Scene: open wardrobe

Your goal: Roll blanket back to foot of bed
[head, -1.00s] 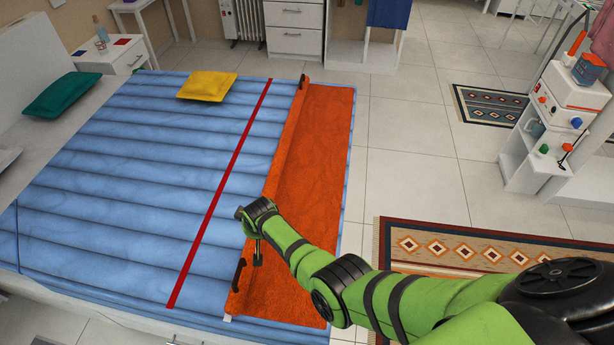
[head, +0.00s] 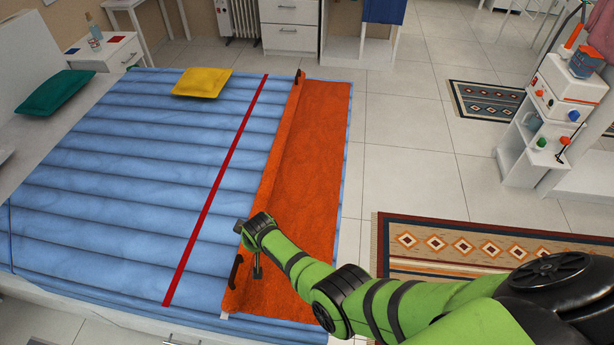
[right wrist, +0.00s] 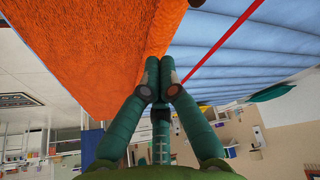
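The orange blanket (head: 312,150) lies flat across the foot end of the bed (head: 130,170), with a rolled edge (head: 271,185) along its left side. Black handles sit near the roll's far end (head: 298,77) and near end (head: 236,271). My right gripper (head: 257,274) is over the blanket near the roll's near end, just right of the near handle and apart from it. In the right wrist view its fingertips (right wrist: 160,62) are together with nothing seen between them, by the orange cloth; contact is unclear. My left gripper is out of view.
A red strip (head: 215,190) crosses the blue mattress left of the roll. A yellow pillow (head: 201,83) and a green pillow (head: 55,93) lie on the bed. Tiled floor is clear right of the bed, with a patterned rug (head: 450,245) and a white shelf unit (head: 525,150) beyond.

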